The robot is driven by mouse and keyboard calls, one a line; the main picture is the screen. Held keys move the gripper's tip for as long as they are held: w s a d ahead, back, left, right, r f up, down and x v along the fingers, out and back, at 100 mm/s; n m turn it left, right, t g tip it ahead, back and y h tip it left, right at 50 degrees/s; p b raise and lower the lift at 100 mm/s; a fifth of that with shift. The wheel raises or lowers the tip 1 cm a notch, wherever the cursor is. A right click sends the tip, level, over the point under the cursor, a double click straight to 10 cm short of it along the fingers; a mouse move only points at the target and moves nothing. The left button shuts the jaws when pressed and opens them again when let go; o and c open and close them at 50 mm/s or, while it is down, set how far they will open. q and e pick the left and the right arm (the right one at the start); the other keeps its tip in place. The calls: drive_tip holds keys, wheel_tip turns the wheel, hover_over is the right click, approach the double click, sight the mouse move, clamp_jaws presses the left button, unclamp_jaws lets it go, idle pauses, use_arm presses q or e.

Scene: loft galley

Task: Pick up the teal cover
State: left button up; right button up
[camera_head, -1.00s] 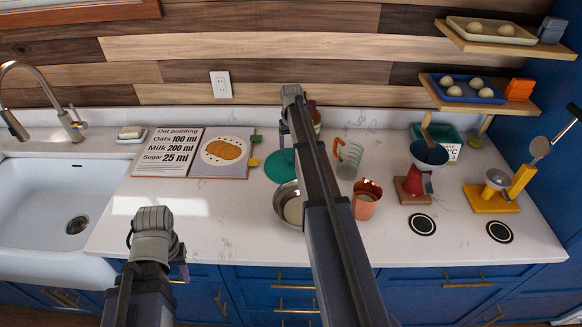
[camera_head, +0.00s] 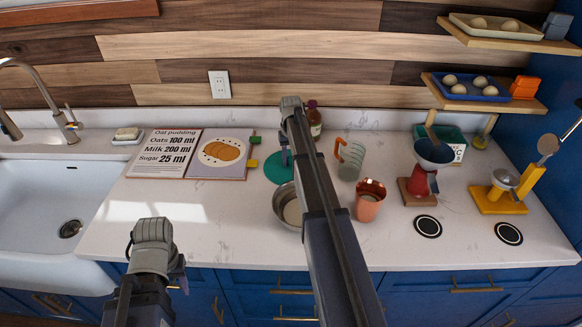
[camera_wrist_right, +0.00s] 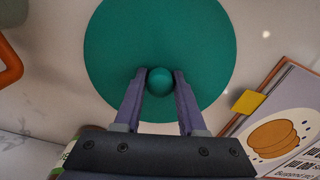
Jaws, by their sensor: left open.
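The teal cover (camera_head: 277,168) is a flat round disc lying on the white counter, partly hidden by my right arm in the head view. In the head view the right gripper (camera_head: 286,155) points down over the cover. My left gripper (camera_head: 178,277) is open, low at the counter's front edge, away from the cover and partly hidden by its wrist.
A metal pot (camera_head: 287,208) stands in front of the cover, partly behind my arm. A dark bottle (camera_head: 314,122), a cup with an orange handle (camera_head: 350,160) and a copper cup (camera_head: 369,203) stand to the right. An open recipe book (camera_head: 190,155) lies left, beside the sink (camera_head: 40,195).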

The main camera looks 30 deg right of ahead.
clamp_jaws()
drive_tip(key=shift+r, duration=0.1)
idle(0.3)
wheel_tip(320, 180, up, 10)
drive_tip(key=p, duration=1)
